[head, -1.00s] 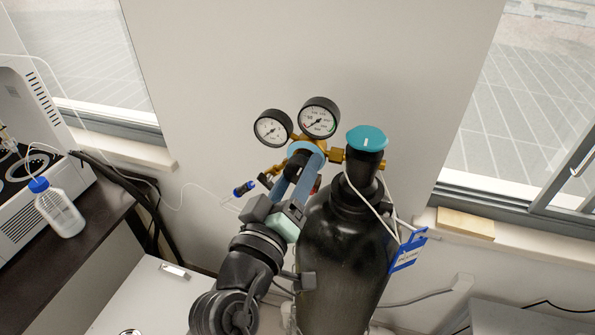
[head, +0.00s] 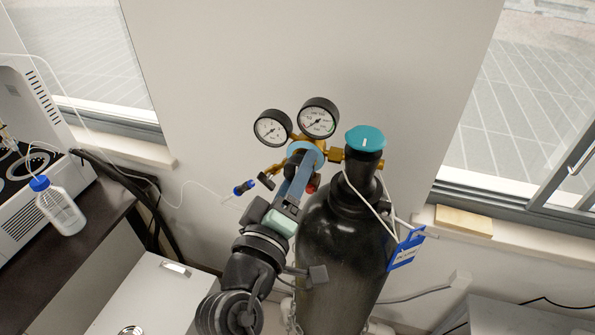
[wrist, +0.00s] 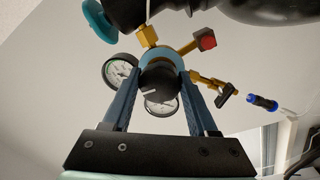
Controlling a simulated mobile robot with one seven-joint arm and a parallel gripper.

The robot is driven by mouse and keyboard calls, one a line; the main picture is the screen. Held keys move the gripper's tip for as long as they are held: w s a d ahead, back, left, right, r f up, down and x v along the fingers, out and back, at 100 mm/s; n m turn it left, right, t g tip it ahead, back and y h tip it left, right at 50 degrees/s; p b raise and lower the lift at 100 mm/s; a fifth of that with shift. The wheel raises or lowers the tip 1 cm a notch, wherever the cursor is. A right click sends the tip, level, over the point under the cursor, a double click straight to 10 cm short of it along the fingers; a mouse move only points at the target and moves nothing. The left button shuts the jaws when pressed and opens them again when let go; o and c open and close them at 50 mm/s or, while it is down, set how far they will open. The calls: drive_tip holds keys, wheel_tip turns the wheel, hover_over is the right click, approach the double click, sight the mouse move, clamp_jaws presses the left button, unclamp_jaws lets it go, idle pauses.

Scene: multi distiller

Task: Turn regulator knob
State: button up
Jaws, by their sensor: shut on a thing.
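The regulator (head: 330,152) is a brass body with two round gauges, mounted at the neck of a black gas cylinder (head: 340,245). Its dark knob (wrist: 158,82) sits between my two blue fingers in the wrist view. My gripper (wrist: 158,76) is shut on the knob, one finger on each side. In the head view my gripper (head: 303,160) reaches up from below and covers most of the knob. The gauges (head: 318,118) stand just above and behind the fingers. A light blue ring surrounds the regulator body behind the knob.
A teal cylinder valve cap (head: 366,138) is close on the right. A blue-ended fitting (head: 244,188) with a thin tube is at left. A blue tag (head: 407,249) hangs at the cylinder's right. A bottle (head: 60,207) stands on the dark bench.

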drive_tip(key=o, duration=1.4)
drive_tip(key=shift+c, duration=0.2)
drive_tip(key=shift+s, duration=0.1)
drive_tip(key=b+v, duration=0.5)
drive_tip(key=v, duration=0.7)
drive_tip(key=shift+s, duration=0.35)
drive_tip(key=shift+a, duration=0.1)
